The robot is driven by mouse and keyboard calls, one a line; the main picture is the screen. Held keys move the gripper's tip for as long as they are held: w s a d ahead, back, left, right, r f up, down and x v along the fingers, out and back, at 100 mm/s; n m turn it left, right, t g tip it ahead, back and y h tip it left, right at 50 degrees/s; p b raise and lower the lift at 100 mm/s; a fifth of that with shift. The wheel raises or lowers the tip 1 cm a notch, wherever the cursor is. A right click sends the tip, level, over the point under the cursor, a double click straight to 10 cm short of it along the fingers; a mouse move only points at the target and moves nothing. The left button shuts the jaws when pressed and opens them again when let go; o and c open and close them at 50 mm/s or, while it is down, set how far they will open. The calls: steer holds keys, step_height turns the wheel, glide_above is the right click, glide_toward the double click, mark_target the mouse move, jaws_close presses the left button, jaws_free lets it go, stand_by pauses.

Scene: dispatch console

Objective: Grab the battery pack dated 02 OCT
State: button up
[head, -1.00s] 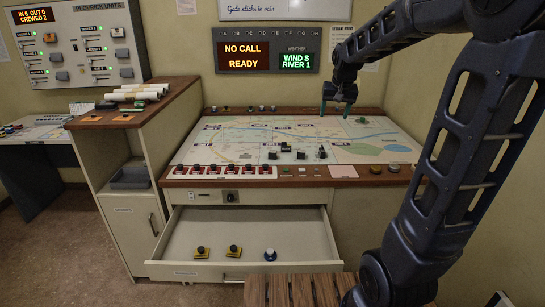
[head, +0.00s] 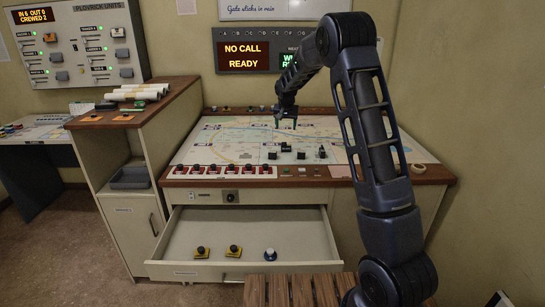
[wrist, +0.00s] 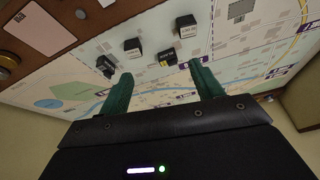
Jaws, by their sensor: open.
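My gripper (head: 286,125) hangs over the map table in the head view. Its green fingers (wrist: 165,90) are apart and empty in the wrist view. Several small dark blocks stand on the map below, including one (head: 272,155) at the left and one (head: 301,155) at the right. In the wrist view one block has a yellow label (wrist: 167,59), one beside it has a white label (wrist: 187,30), another (wrist: 132,48) also has a pale label, and a fourth dark item (wrist: 106,66) is oddly shaped. No date is legible, so I cannot tell which is the 02 OCT pack.
An open drawer (head: 200,220) below the table holds two yellow-and-black items (head: 233,251) and a blue-and-white one (head: 270,254). A tape roll (head: 418,168) lies at the right.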

glide_toward(272, 151)
steer(key=x, duration=0.5)
steer(key=shift+w+a+f, duration=0.1)
steer(key=shift+w+f, duration=0.05)
steer(key=shift+f, duration=0.05)
steer(key=shift+s+d+x, duration=0.1)
steer(key=shift+x, duration=1.15)
steer(key=shift+s+d+x, duration=0.1)
steer(key=shift+d+x, duration=0.05)
steer(key=shift+x, duration=1.15)
steer(key=shift+c, duration=0.4)
steer(key=c, duration=1.1)
